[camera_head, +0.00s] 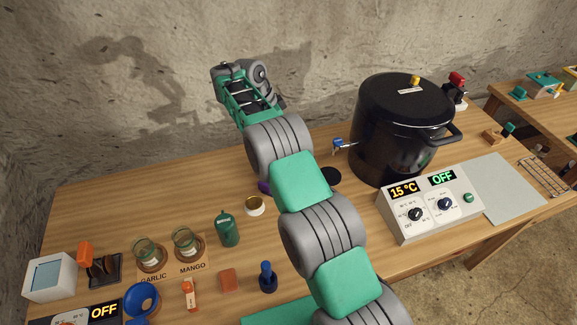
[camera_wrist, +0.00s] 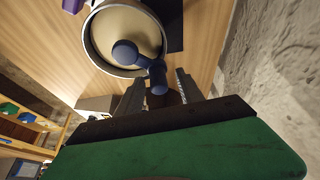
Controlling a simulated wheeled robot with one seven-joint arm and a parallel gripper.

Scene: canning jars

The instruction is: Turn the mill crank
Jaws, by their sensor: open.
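The mill (camera_wrist: 124,36) shows in the wrist view as a round metal-rimmed vessel with a cream inside. Its blue crank (camera_wrist: 140,56) runs across the top from a round hub to a blue knob (camera_wrist: 158,78). My gripper (camera_wrist: 159,88) is open, with one dark finger on each side of the knob in this view. I cannot tell whether either finger touches it or how deep the knob sits between them. In the head view I cannot make out the mill or the fingertips; my arm covers the middle of the table.
In the head view a large black pot (camera_head: 393,134) and a control box (camera_head: 430,203) stand to the right. Two glass jars (camera_head: 187,241), a green canister (camera_head: 228,229) and a blue-handled item (camera_head: 267,276) stand front left. The wall (camera_head: 110,110) is close behind.

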